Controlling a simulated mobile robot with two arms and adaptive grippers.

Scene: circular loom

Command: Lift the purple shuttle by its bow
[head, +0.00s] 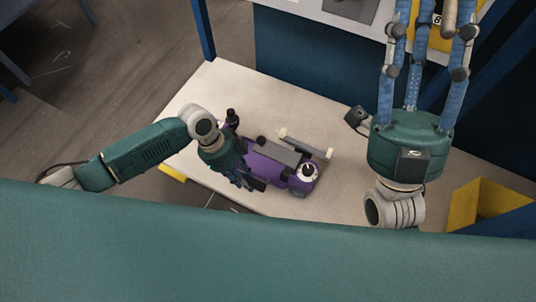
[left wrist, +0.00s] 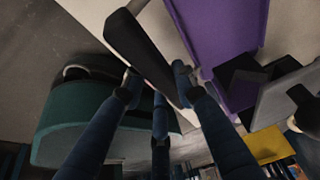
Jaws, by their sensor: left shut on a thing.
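The purple shuttle (head: 262,168) is on or just above the pale table, left of centre in the head view; I cannot tell whether it touches. Its purple body (left wrist: 225,35) also fills the upper right of the left wrist view. My left gripper (head: 246,180) is at the shuttle's near left side, shut on a dark bar, the bow (left wrist: 140,45), which shows between my blue fingertips. The gripper hides part of the shuttle. My right gripper (head: 427,40) points up the head view, with its fingers spread and its tips cut off by the top edge.
The pale table (head: 335,190) has free room right of the shuttle. A white-ended bar (head: 305,143) lies at the shuttle's far side. A yellow bin (head: 470,205) stands at the right. A dark blue panel (head: 300,60) rises behind the table.

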